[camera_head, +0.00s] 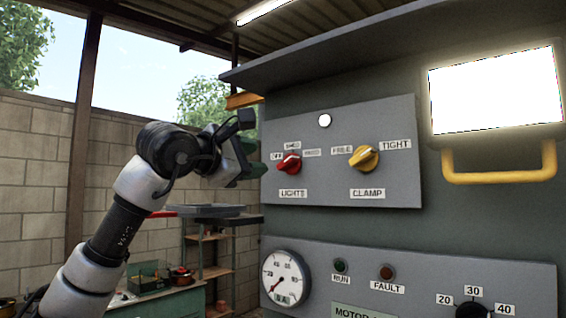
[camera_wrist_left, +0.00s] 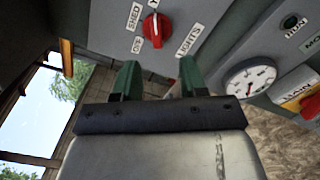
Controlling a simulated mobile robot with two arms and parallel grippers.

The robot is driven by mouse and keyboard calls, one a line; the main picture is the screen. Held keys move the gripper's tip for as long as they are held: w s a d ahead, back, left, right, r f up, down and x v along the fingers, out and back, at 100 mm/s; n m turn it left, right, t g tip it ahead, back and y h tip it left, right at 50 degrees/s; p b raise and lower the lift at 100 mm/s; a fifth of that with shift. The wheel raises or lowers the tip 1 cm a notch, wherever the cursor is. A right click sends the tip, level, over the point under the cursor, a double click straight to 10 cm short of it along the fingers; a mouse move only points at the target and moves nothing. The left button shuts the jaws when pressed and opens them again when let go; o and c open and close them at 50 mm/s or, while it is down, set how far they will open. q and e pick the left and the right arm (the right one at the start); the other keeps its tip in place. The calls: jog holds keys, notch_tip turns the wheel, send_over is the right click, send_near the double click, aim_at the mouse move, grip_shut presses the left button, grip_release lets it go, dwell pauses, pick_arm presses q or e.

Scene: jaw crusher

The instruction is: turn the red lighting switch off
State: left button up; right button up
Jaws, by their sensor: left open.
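The red lighting switch (camera_head: 289,163) is a rotary knob above the LIGHTS label on the grey upper panel. Labels OFF, SHED and a blurred third one surround it. In the left wrist view the red switch (camera_wrist_left: 156,30) shows a pale stripe; I cannot tell for certain which label it points at. My left gripper (camera_head: 243,160) is just left of the panel in the head view, with green fingers. In the wrist view the left gripper (camera_wrist_left: 158,75) is open and empty, its fingers apart and the switch beyond the gap. No contact shows. My right gripper is not in view.
A yellow CLAMP knob (camera_head: 364,158) sits right of the switch, below a white round lamp (camera_head: 324,120). A yellow handle (camera_head: 499,175) hangs under a bright lit rectangle. A gauge (camera_head: 286,279) and RUN and FAULT lamps are on the lower panel. A metal hood overhangs above.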

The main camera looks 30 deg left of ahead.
aim_at(284, 163)
pick_arm(q)
jog(key=w+p, duration=0.1)
jog(key=w, duration=0.2)
jog(key=w+p, duration=0.2)
jog(key=w, duration=0.1)
jog(key=w+p, duration=0.2)
jog(key=w, duration=0.1)
jog(key=shift+w+d+r, duration=0.15)
jog(key=shift+w+r, duration=0.1)
jog(key=shift+r, duration=0.05)
jog(key=shift+w+f+y, duration=0.15)
jog(key=shift+w+y, duration=0.15)
jog(key=shift+w, duration=0.35)
grip_shut()
